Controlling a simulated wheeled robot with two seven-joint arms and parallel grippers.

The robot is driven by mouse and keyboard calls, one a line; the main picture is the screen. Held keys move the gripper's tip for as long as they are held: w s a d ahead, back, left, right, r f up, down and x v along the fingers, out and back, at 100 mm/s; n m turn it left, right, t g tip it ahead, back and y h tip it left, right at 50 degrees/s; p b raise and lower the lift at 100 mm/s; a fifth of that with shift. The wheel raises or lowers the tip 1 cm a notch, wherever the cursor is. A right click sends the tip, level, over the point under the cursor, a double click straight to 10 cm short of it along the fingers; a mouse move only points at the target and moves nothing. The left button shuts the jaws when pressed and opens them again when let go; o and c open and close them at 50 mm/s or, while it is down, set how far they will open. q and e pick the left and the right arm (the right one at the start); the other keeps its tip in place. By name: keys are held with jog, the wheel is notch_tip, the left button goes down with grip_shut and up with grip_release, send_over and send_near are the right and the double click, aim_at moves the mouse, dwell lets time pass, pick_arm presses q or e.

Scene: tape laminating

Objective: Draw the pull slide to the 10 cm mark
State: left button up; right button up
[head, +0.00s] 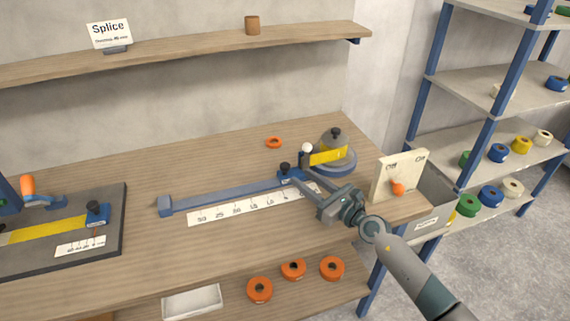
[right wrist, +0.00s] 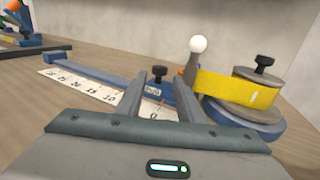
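The pull slide (head: 289,174) is a blue block with a black knob, on a blue rail (head: 225,194) with an end stop at left. It stands at the rail's right end, near the scale's 0. The white scale strip (head: 240,208) lies in front of the rail, its numbers rising leftward. My right gripper (head: 307,184) is close in front of the slide, partly hiding the scale's low end. In the right wrist view its fingers (right wrist: 157,92) are apart, with the slide's knob (right wrist: 158,71) showing between them; contact is not clear. My left gripper is not in view.
A yellow tape roll (head: 326,157) on a blue round base and a white-balled post stand right of the slide. A cream panel (head: 398,175) with an orange knob stands at the right edge. A splice station (head: 115,232) is at left. The table between is mostly clear.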

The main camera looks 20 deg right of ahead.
aim_at(289, 168)
jog(key=x, duration=0.8)
jog(key=shift+w, duration=0.1)
jog(key=shift+w+a, duration=0.3)
jog(key=shift+w, duration=0.2)
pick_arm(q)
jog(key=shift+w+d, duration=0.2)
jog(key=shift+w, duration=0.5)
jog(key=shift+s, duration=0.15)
pick_arm(e)
grip_shut()
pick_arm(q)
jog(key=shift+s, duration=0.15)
pick_arm(e)
jog(key=shift+a, duration=0.1)
